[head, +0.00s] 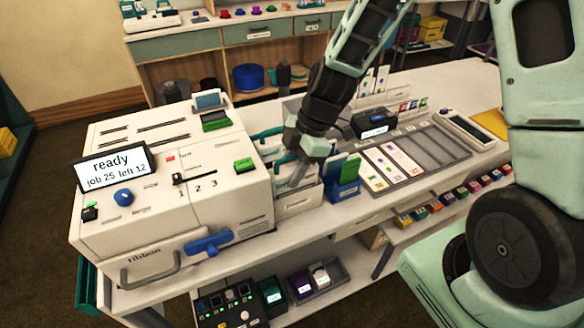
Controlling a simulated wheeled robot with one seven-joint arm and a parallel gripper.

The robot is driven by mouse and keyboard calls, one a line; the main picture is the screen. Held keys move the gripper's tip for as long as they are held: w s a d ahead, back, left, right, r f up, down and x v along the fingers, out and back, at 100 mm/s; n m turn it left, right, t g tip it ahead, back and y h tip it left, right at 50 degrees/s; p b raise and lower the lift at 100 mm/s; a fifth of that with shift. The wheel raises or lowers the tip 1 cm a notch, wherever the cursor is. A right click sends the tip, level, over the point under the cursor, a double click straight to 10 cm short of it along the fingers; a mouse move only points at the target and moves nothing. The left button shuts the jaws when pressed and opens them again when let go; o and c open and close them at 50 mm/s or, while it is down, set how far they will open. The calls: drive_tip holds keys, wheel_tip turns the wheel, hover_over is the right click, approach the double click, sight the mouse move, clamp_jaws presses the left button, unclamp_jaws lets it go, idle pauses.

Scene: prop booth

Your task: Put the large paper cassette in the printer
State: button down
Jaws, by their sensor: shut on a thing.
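The white printer (110,222) stands at the left of the counter. Its screen (112,167) reads "ready, job 25 left 12". My gripper (298,180) points down just right of the printer, shut at a pale paper cassette with a teal handle (283,160). The fingers and wrist hide much of the cassette, so its size is hard to tell. Another teal handle (265,134) shows behind it, close to the printer's right side. A white labelled holder (298,204) stands below my gripper at the counter's front.
A blue holder with green cards (343,190) stands right of my gripper, close by. Further right lies a grey card tray (440,146). A small black device (374,124) sits behind. The printer has a blue lever (208,243) and a ribbon drawer handle (150,270) in front.

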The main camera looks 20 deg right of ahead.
drive_tip(key=c, duration=0.8)
unclamp_jaws()
drive_tip(key=shift+c, duration=0.2)
drive_tip(key=b+v, duration=0.1)
drive_tip(key=v, duration=1.6)
drive_tip(key=shift+r, duration=0.25)
